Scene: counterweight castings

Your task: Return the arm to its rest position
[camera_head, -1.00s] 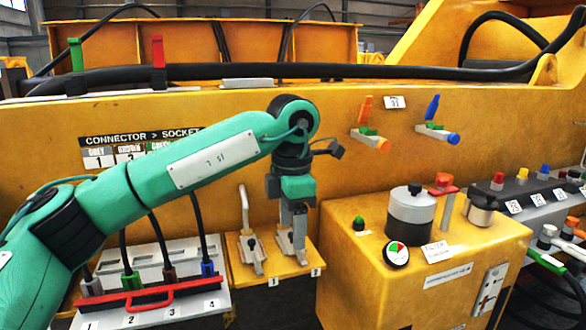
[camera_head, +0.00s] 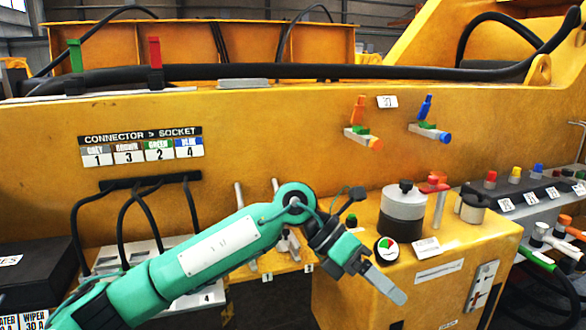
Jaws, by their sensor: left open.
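My left arm (camera_head: 215,248) is green and comes in from the lower left, reaching to the right across the front of the connector panel. My left gripper (camera_head: 384,280) hangs in front of the yellow box, pointing down and to the right. It is open and nothing shows in it. Only one grey finger shows clearly, so the gap between the fingers is hidden. My right gripper is not in view.
The yellow box (camera_head: 358,290) carries a grey cylinder (camera_head: 402,212) and a gauge (camera_head: 387,250). Two levers (camera_head: 240,200) stand partly behind my arm. The connector panel (camera_head: 125,255) with black cables is partly covered by my arm. A black case (camera_head: 40,275) lies at the left.

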